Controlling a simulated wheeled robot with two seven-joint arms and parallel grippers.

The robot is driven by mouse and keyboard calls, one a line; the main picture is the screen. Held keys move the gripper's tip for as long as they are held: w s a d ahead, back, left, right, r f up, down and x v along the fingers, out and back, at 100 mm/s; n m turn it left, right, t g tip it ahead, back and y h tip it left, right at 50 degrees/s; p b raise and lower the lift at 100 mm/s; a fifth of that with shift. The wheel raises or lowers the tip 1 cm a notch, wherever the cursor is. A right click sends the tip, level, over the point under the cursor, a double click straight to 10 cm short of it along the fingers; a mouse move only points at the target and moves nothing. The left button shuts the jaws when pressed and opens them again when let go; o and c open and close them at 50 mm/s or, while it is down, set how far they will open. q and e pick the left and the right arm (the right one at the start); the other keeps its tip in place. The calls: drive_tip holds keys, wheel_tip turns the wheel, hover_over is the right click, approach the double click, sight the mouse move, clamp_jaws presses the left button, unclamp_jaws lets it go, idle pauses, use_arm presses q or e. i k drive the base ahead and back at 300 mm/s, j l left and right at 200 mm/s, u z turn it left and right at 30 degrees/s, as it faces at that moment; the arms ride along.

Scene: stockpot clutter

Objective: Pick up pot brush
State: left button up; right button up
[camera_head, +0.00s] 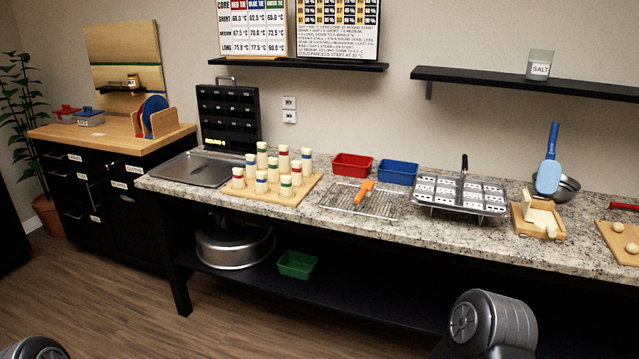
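I cannot clearly make out a pot brush. A small orange tool (363,190) lies on the wire rack (338,198) on the granite counter; it is too small to tell what it is. A blue tool (548,176) with a darker blue handle stands upright at the metal bowl (569,188); I cannot tell if it is a brush or a spatula. Only links of my arms show at the bottom edge; neither gripper is in view.
A green tray (297,265) is on the lower shelf, whose middle is clear.

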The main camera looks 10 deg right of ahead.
sight(366, 188)
drive_tip(key=i+l+u, duration=0.55)
drive_tip(key=i+l, duration=0.2)
drive_tip(key=i+l+u, duration=0.25)
drive_tip(key=l, duration=0.35)
